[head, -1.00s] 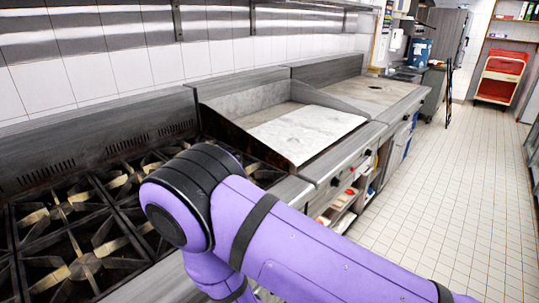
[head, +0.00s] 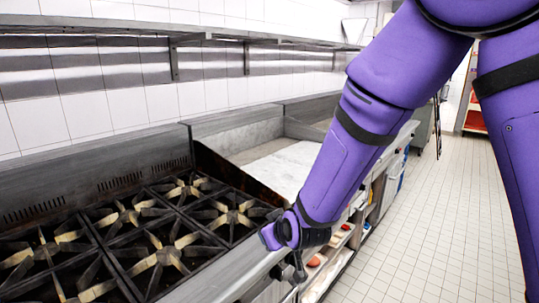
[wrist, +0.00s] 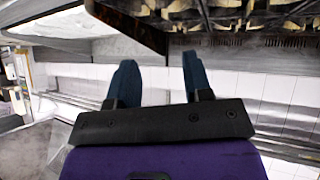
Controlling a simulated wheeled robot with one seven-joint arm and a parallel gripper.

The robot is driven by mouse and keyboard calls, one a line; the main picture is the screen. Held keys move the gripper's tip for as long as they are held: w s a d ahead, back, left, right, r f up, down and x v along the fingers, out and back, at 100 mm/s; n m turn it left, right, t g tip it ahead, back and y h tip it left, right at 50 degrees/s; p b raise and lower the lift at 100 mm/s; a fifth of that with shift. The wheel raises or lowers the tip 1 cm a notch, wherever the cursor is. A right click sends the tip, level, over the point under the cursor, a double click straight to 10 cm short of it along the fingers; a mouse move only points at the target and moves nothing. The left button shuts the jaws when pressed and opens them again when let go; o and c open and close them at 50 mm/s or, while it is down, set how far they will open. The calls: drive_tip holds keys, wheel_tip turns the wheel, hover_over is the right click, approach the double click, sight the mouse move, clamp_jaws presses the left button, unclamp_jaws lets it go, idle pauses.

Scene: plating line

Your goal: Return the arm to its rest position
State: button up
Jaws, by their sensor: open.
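My purple arm (head: 345,150) comes down from the top right in the head view, its wrist end near the front edge of the stove. My gripper (wrist: 158,78) shows two blue fingers standing apart in the wrist view, with nothing between them. In the head view its fingers are small and dark, and hard to make out below the wrist.
The stove burners (head: 165,257) lie left of my wrist, with the flat griddle (head: 280,168) behind it. A wall shelf (head: 200,30) runs above. Open shelves with small items (head: 315,262) sit under the counter. The tiled floor (head: 440,220) at right is clear.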

drive_tip(key=s+d+r+m+g+h, duration=0.15)
drive_tip(key=s+d+r, duration=0.25)
drive_tip(key=d+r, duration=0.45)
drive_tip(key=s+d+r+m, duration=0.2)
drive_tip(key=s+d+r, duration=0.2)
drive_tip(key=d+r, duration=0.45)
drive_tip(key=s+d+r+m+g+h, duration=0.1)
drive_tip(key=s+d+r+m, duration=0.1)
drive_tip(key=s+d, duration=0.4)
drive_tip(key=s+d+r+m+g+h, duration=0.1)
drive_tip(key=s+d, duration=0.5)
drive_tip(key=s, duration=0.6)
wheel_tip(320, 180, up, 2)
drive_tip(key=shift+d+r+m+h, duration=0.2)
drive_tip(key=shift+m+h, duration=0.25)
drive_tip(key=shift+w+g, duration=0.1)
drive_tip(key=shift+g, duration=0.15)
